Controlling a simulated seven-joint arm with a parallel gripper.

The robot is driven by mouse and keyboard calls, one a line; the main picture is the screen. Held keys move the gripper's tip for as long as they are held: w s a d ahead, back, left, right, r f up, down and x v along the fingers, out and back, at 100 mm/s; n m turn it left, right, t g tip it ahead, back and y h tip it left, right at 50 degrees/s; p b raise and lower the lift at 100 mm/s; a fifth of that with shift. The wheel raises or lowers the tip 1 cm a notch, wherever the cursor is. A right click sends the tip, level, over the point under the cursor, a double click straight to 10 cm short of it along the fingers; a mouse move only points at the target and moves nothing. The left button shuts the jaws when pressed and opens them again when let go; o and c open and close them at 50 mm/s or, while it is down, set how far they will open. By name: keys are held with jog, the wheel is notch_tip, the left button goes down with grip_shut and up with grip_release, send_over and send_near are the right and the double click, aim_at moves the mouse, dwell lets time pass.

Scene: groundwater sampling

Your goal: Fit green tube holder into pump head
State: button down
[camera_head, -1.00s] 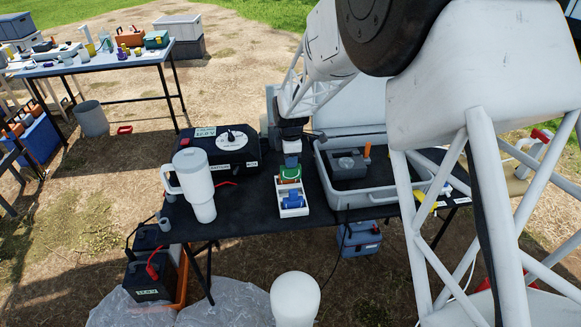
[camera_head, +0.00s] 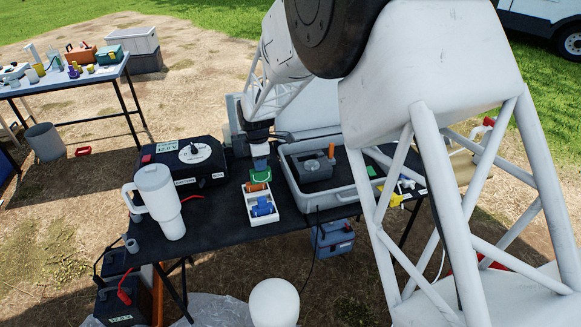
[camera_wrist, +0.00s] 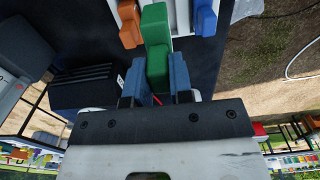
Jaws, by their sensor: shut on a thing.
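My gripper (camera_head: 259,165) is shut on the green tube holder (camera_head: 260,175). In the wrist view, blue fingertips (camera_wrist: 155,80) flank the green holder (camera_wrist: 156,45). It appears just above the white tray (camera_head: 249,216). A grey block with an orange lever (camera_head: 316,171) sits in the grey case to the right and looks like the pump head. The holder is apart from it, and its receiving part cannot be made out.
An orange holder (camera_head: 257,187) and a blue holder (camera_head: 262,207) sit in the white tray. The grey case (camera_head: 342,199) has raised walls. A black box with a white dial (camera_head: 196,152) and a white mug (camera_head: 158,199) stand to the left. Bare black tabletop (camera_head: 215,215) lies between mug and tray.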

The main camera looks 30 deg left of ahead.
jog(key=w+d+r, duration=0.1)
jog(key=w+d, duration=0.3)
jog(key=w, duration=0.5)
jog(key=w+d+r, duration=0.2)
jog(key=w+d, duration=0.2)
jog(key=w, duration=0.5)
jog(key=shift+w+d+r, duration=0.2)
jog(key=shift+w+r, duration=0.05)
jog(key=shift+w, duration=0.1)
jog(key=shift+f, duration=0.1)
jog(key=shift+f, duration=1.9)
jog(key=shift+f, duration=0.15)
jog(key=shift+f, duration=1.85)
jog(key=shift+f, duration=0.1)
